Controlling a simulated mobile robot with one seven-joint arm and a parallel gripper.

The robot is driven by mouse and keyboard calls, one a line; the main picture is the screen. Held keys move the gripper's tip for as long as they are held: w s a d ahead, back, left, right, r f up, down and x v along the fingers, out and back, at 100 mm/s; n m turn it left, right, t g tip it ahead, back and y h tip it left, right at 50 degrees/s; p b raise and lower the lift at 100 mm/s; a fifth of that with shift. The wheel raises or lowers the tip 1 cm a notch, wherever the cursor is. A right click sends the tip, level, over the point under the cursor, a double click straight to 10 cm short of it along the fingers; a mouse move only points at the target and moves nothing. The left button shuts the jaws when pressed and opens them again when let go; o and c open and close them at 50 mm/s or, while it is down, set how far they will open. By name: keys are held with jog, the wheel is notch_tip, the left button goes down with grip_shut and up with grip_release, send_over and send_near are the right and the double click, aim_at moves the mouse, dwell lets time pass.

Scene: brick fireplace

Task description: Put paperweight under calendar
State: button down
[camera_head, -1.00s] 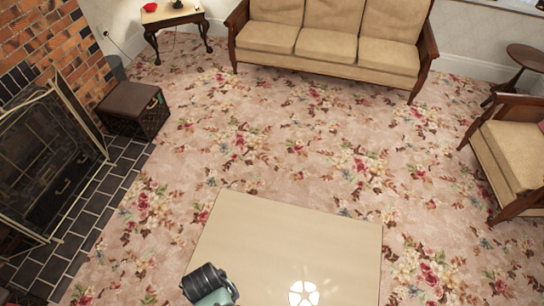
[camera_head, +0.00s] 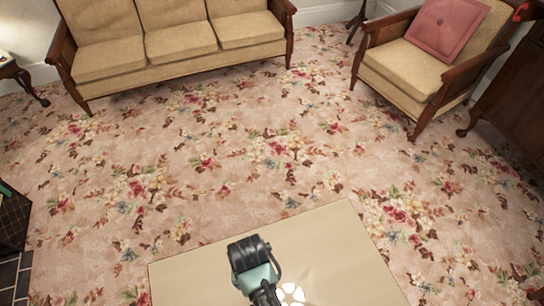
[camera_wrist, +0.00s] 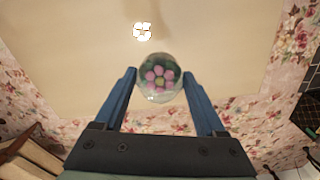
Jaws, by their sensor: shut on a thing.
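The paperweight (camera_wrist: 159,80) is a clear glass ball with a pink flower inside, in the middle of the wrist view. My gripper (camera_wrist: 160,73) is shut on it, with one blue finger on each side. In the head view a dark and teal part of my arm shows at the bottom, and the paperweight cannot be made out. The calendar is not in view in either camera.
A cream tabletop (camera_head: 195,277) lies below my arm, with a bright flower-shaped reflection on it. The flowered carpet (camera_head: 240,165) beyond is open. A sofa (camera_head: 175,40) stands at the back, an armchair (camera_head: 405,75) with a pink cushion (camera_head: 447,28) back right, and a dark wooden cabinet (camera_head: 515,95) at right.

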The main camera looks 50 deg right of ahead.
jog(key=s+d+f+m+b, duration=0.5)
jog(key=d+f+b, duration=0.2)
jog(key=f+b, duration=0.2)
jog(key=f, duration=0.4)
jog(key=f+b, duration=0.2)
jog(key=f, duration=0.2)
jog(key=shift+s+a+f+b, duration=0.1)
jog(key=shift+s+f+b, duration=0.1)
jog(key=shift+f+b, duration=0.15)
jog(key=shift+f, duration=0.1)
grip_release()
notch_tip(320, 180, up, 12)
jog(key=p, duration=0.4)
